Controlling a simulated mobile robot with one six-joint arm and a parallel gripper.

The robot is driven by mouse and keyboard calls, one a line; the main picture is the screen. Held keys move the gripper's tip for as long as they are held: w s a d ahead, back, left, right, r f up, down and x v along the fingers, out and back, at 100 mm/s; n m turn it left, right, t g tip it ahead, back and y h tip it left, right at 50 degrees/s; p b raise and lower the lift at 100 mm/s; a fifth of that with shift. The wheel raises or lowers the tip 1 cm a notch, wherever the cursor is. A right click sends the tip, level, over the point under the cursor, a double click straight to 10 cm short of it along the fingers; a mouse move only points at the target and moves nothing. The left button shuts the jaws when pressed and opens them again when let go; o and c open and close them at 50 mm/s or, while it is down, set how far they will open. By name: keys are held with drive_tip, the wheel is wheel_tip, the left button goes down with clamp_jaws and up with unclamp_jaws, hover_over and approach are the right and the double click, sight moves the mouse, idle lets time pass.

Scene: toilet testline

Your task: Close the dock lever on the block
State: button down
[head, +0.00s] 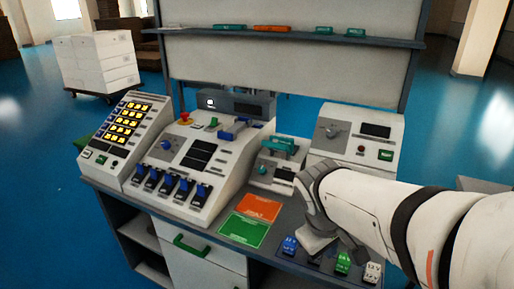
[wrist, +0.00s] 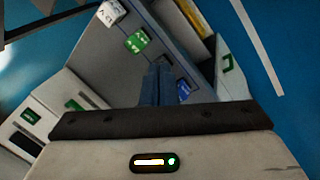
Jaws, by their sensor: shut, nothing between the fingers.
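A small white dock unit (head: 271,176) stands at the back of the bench, between the two larger consoles. A teal lever or clamp part (head: 280,147) sits on top of it. Whether a block lies under the teal part, and the lever's exact angle, I cannot tell. My gripper (head: 318,246) points down over the front right of the bench, in front of the dock and apart from it. In the wrist view its fingers (wrist: 157,86) are together and empty. A blue block (head: 289,244), a green block (head: 343,262) and a white block (head: 372,271) sit near it.
The green block (wrist: 137,41) and white block (wrist: 112,12) also show in the wrist view. Orange and green mats (head: 243,229) lie left of my gripper. A console with blue switches (head: 190,165) is left of the dock; a knob console (head: 358,137) is right. A shelf (head: 290,35) runs above.

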drive_tip(key=w+d+f+n+t+h+b, duration=0.1)
drive_tip(key=w+f+n+t+h+b, duration=0.2)
drive_tip(key=w+n+b, duration=0.4)
drive_tip(key=w+f+n+t+h+b, duration=0.1)
drive_tip(key=w+f+n+h+b, duration=0.3)
drive_tip(key=w, duration=0.5)
drive_tip(key=w+a+n+t+b, duration=0.8)
drive_tip(key=w+a+n+t, duration=0.2)
drive_tip(key=w+a+n, duration=0.4)
drive_tip(key=shift+w+a+r+y, duration=0.15)
drive_tip(key=shift+w+y, duration=0.05)
drive_tip(key=shift+y, duration=0.2)
drive_tip(key=shift+w, duration=0.1)
drive_tip(key=b, duration=0.2)
approach(277, 147)
drive_tip(key=w+d+f, duration=0.2)
drive_tip(key=w+f, duration=0.3)
drive_tip(key=shift+w+d+r, duration=0.15)
drive_tip(key=shift+w+r, duration=0.3)
drive_tip(key=shift+r, duration=0.3)
drive_tip(key=shift+w+d+r, duration=0.15)
drive_tip(key=shift+w+r, duration=0.3)
drive_tip(key=shift+r, duration=0.35)
